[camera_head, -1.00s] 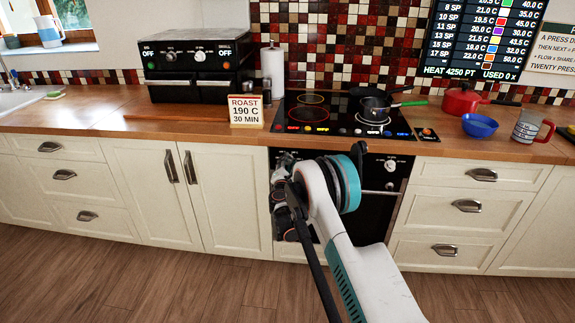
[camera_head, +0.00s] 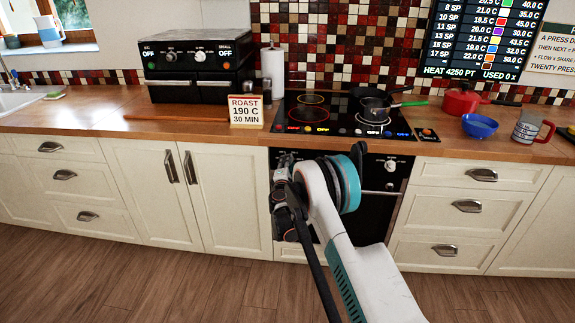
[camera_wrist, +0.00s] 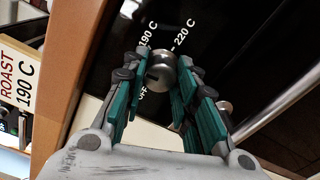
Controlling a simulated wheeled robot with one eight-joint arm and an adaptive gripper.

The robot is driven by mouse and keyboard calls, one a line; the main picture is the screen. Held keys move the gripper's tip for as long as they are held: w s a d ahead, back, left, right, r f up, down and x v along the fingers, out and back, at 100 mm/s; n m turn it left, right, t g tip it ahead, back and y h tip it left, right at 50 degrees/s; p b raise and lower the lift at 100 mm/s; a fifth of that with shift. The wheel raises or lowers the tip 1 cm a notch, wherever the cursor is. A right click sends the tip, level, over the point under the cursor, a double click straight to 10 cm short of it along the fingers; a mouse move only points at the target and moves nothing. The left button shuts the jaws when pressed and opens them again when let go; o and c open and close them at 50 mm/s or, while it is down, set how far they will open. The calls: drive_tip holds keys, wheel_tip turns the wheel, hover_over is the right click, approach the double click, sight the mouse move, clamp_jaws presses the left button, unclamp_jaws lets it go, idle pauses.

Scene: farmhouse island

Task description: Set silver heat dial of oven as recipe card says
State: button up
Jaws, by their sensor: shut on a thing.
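The recipe card (camera_head: 246,111) stands on the counter and reads ROAST 190 C 30 MIN. Part of the card (camera_wrist: 20,88) also shows in the wrist view. The silver dial (camera_wrist: 161,65) is on the black front of the oven (camera_head: 376,212), with labels 190 C, 220 C and OFF around it. A dark mark on the dial faces the lower left, on the OFF side; its exact setting is hard to tell. My gripper (camera_wrist: 163,76) is shut on the dial, with green-padded fingers on both sides. In the head view my arm hides the dial.
A white dial (camera_head: 390,165) and a handle (camera_head: 381,193) are farther right on the oven front. The hob (camera_head: 340,118) above holds a pot (camera_head: 374,107). A black double unit (camera_head: 198,68) with its own dials, labelled OFF, stands at the back left.

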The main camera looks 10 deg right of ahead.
drive_tip(key=shift+m, duration=3.8)
drive_tip(key=o, duration=1)
drive_tip(key=shift+f, duration=0.1)
drive_tip(key=shift+o, duration=0.4)
drive_tip(key=shift+f, duration=0.1)
drive_tip(key=v, duration=1.2)
drive_tip(key=shift+r, duration=0.25)
